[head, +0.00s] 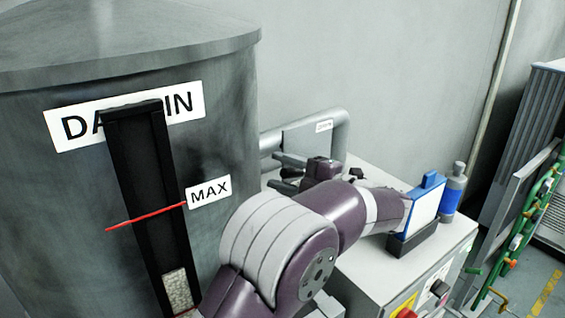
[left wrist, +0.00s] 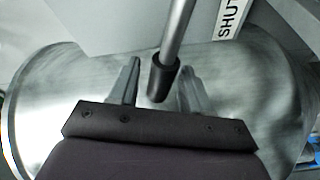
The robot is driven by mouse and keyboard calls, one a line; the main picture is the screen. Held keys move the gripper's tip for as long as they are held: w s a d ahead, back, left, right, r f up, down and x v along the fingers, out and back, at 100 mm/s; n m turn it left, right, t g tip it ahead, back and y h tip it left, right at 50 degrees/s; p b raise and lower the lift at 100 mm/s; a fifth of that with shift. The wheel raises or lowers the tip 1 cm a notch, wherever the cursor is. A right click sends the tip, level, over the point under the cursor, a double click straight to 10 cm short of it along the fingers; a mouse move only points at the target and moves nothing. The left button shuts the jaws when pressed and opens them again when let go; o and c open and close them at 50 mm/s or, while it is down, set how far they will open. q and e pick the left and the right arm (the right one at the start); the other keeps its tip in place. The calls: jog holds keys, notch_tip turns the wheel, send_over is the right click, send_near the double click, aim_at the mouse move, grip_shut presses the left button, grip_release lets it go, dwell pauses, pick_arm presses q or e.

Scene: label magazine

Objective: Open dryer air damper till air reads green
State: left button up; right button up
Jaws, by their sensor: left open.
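In the left wrist view a metal lever with a dark grip (left wrist: 163,78) reaches down between the two fingers of my left gripper (left wrist: 160,72). The fingers are apart, one on each side of the grip; I cannot tell whether either touches it. Behind is a large rounded grey metal surface (left wrist: 60,100). In the head view my left gripper (head: 285,173) is by the grey pipe (head: 341,135), and the lever cannot be made out there. No air reading is legible. My right gripper is out of view.
On the pale cabinet (head: 370,270) are a blue-framed panel (head: 425,205) and a blue bottle (head: 453,193). Green-fitted piping (head: 520,235) is at right.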

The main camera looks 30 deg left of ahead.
pick_arm(q)
jog(key=shift+s+d+r, duration=0.2)
jog(key=shift+d, duration=0.35)
jog(key=shift+a, duration=0.2)
grip_shut()
jog(key=shift+w+d+r+m+y+p, duration=0.2)
jog(key=shift+r+m+y+p, duration=0.1)
jog(key=shift+r+m, duration=0.35)
jog(key=shift+c, duration=0.2)
grip_release()
jog(key=shift+a+f, duration=0.1)
jog(key=shift+o, duration=0.2)
jog(key=shift+w+a, duration=0.1)
jog(key=shift+a, duration=0.05)
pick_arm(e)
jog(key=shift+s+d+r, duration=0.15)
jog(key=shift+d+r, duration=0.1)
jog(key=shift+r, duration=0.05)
pick_arm(q)
jog(key=d+b, duration=0.5)
jog(key=d, duration=0.7)
jog(key=shift+s+d+f+b, duration=0.25)
jog(key=shift+d+f+b, duration=0.05)
jog(key=shift+d, duration=0.05)
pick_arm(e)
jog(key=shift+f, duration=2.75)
